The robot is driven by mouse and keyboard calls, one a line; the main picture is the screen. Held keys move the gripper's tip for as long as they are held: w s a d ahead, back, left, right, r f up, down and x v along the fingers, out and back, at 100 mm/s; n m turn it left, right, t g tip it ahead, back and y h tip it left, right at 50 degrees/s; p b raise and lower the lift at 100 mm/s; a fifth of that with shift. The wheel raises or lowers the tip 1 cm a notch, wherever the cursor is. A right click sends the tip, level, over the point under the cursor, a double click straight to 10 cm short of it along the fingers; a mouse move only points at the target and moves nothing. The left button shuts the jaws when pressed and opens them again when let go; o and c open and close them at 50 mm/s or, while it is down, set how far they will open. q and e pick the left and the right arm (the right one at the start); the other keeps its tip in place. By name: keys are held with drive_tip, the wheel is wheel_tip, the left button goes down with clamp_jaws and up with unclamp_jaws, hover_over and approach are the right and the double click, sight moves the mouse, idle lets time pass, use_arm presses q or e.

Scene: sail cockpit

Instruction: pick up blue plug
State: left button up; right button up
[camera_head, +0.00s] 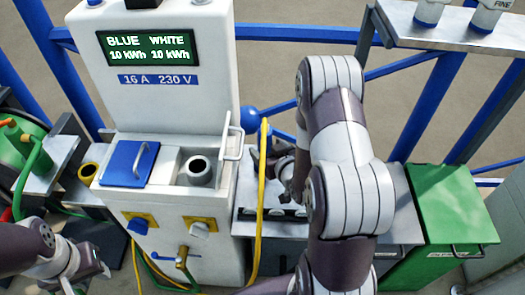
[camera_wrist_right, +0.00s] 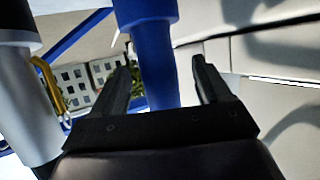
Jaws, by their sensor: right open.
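A small blue plug (camera_head: 138,226) sits at the left yellow socket plate on the front of the white power pedestal (camera_head: 220,262). My left gripper (camera_head: 97,271) is low at the left, apart from the plug; its jaws are too small to judge. My right arm reaches down right of the pedestal, its gripper (camera_head: 283,172) partly hidden behind the arm. In the right wrist view my right gripper (camera_wrist_right: 161,62) is open. A blue cylinder (camera_wrist_right: 150,50) shows between its fingers; I cannot tell what it is or whether they touch it.
A white plug (camera_head: 199,228) is at the right yellow plate. A yellow hose (camera_head: 262,190) hangs beside the pedestal. A blue lid (camera_head: 128,164) lies on its top. A green bin (camera_head: 450,205) stands at the right; blue rails (camera_head: 300,33) cross behind.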

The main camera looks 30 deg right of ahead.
drive_tip(key=x, duration=0.5)
drive_tip(key=shift+w+d, duration=0.15)
drive_tip(key=shift+r, duration=0.1)
drive_tip(key=shift+c, duration=1.2)
drive_tip(key=c, duration=1)
wheel_tip(320, 180, up, 9)
drive_tip(key=shift+r+p, duration=0.15)
drive_tip(key=shift+p, duration=0.65)
drive_tip(key=shift+c, duration=0.2)
wheel_tip(320, 180, up, 3)
drive_tip(key=shift+r+p, duration=0.1)
drive_tip(key=shift+p, duration=0.9)
drive_tip(key=shift+r, duration=0.35)
drive_tip(key=shift+f, duration=0.1)
